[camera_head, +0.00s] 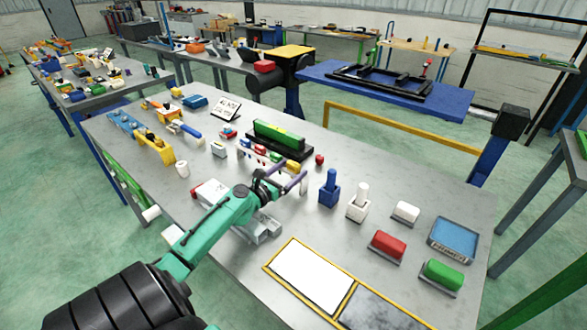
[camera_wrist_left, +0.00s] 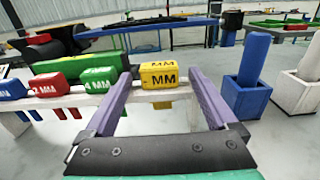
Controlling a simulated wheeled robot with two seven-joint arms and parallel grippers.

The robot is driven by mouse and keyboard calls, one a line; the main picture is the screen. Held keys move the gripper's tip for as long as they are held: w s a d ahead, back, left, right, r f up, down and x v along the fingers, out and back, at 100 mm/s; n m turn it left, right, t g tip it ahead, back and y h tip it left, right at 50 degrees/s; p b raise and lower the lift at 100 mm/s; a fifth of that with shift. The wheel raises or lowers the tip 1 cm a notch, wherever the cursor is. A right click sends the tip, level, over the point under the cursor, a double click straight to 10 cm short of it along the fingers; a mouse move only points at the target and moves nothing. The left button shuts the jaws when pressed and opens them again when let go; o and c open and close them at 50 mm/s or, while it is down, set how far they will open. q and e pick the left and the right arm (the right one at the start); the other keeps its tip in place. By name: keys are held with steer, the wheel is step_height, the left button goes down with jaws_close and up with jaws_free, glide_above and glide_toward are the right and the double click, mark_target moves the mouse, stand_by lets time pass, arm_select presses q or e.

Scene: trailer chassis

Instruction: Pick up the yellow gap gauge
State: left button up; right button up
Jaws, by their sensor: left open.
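The yellow gap gauge (camera_wrist_left: 160,75), marked MM, sits at the right end of a white rack (camera_wrist_left: 70,103). Its yellow block also shows in the head view (camera_head: 293,166), just beyond my left gripper (camera_head: 288,179). In the left wrist view the purple fingers of my left gripper (camera_wrist_left: 160,84) are open, one on each side of the yellow gauge in the picture. The gauge's lower part shows between them. I cannot tell whether the fingers touch it. My right gripper is not in view.
Green (camera_wrist_left: 101,79), red (camera_wrist_left: 48,84) and blue (camera_wrist_left: 12,89) gauges stand left of the yellow one. A long green block (camera_head: 279,134) on a black base lies behind. Blue (camera_head: 329,190) and white (camera_head: 358,204) holders stand to the right, with a red cube (camera_head: 319,159) nearby.

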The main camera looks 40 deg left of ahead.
arm_select(q)
steer(key=shift+w+f, duration=0.1)
steer(key=shift+w, duration=0.15)
steer(key=shift+s, duration=0.1)
jaws_close()
